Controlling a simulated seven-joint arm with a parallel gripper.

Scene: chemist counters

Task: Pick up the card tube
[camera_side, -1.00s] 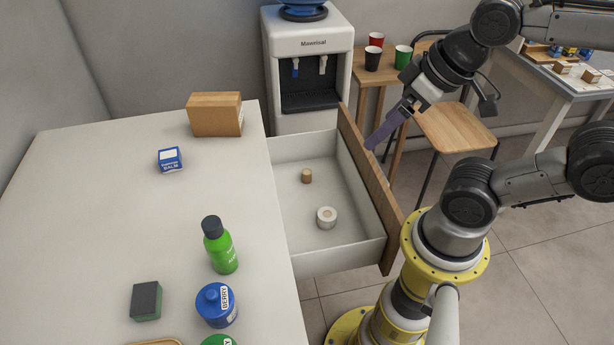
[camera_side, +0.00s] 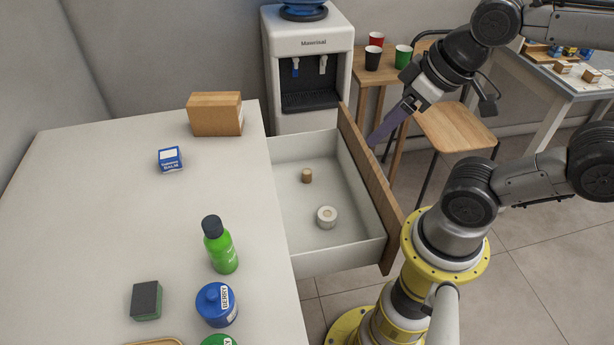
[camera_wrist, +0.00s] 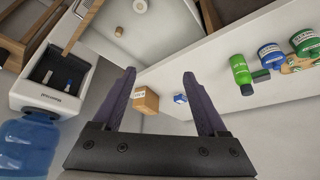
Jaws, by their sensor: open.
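A small brown cylinder, which looks like the card tube (camera_side: 306,176), stands in the open drawer (camera_side: 333,256), towards its back. It also shows near the top of the wrist view (camera_wrist: 119,32). A white roll (camera_side: 326,217) lies in front of it in the drawer. My gripper (camera_side: 376,142) is above and to the right of the drawer, close to its wooden front panel in the picture. In the wrist view my gripper (camera_wrist: 159,75) has its two purple fingers wide apart with nothing between them.
The drawer's raised wooden front (camera_side: 370,190) lies between my gripper and the tube in the side view. The counter holds a cardboard box (camera_side: 215,115), a blue balm box (camera_side: 170,160), a green bottle (camera_side: 220,247) and a blue jar (camera_side: 216,306). A water dispenser (camera_side: 308,60) stands behind.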

